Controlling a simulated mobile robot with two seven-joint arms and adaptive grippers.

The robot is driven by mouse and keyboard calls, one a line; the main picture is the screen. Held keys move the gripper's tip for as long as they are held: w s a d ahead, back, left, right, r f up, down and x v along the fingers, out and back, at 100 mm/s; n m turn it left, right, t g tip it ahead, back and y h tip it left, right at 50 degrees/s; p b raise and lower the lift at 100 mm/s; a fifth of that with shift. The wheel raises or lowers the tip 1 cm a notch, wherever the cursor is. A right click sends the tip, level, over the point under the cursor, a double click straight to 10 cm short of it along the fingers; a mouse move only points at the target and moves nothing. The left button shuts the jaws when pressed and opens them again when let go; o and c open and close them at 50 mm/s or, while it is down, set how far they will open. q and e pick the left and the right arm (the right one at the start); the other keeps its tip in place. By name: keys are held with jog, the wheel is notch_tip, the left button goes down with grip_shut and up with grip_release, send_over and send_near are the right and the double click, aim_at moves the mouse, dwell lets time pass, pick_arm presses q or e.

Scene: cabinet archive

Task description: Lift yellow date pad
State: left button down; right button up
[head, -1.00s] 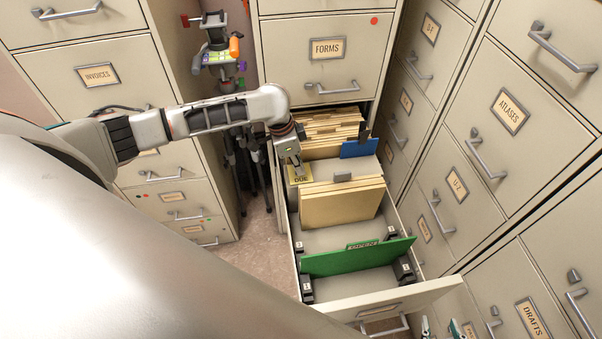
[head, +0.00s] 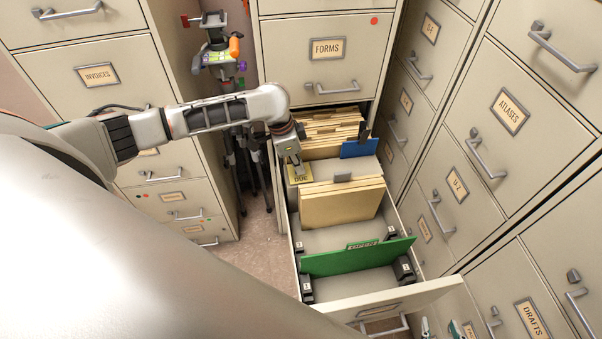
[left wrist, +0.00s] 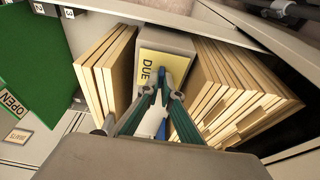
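The yellow date pad (head: 299,175), marked DUE, lies in the open drawer (head: 323,239) at its left side, between groups of tan folders. In the left wrist view the yellow pad (left wrist: 154,62) lies on a grey block between the folder stacks. My left gripper (head: 293,171) points down at the pad and hides part of it. In the left wrist view its teal fingers (left wrist: 163,92) converge over the pad's lower part, close together. I cannot tell whether they grip it. My right gripper (head: 441,329) shows only its two fingertips, apart, at the bottom edge.
Tan folders (head: 341,205) stand beside the pad, with a blue folder (head: 359,148) behind and a green divider (head: 350,260) in front. Cabinets close in on both sides. The drawer floor between the tan folders and green divider is clear.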

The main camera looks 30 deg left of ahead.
pick_arm(q)
jog(key=shift+w+d+v, duration=0.1)
jog(key=shift+d+v, duration=0.05)
jog(key=shift+v, duration=0.65)
jog(key=shift+w+d+v, duration=0.1)
jog(key=shift+d+v, duration=0.05)
jog(key=shift+v, duration=0.6)
jog(key=shift+w+d+v, duration=0.1)
jog(key=shift+d+v, duration=0.05)
jog(key=shift+v, duration=0.65)
jog(key=shift+r, duration=0.15)
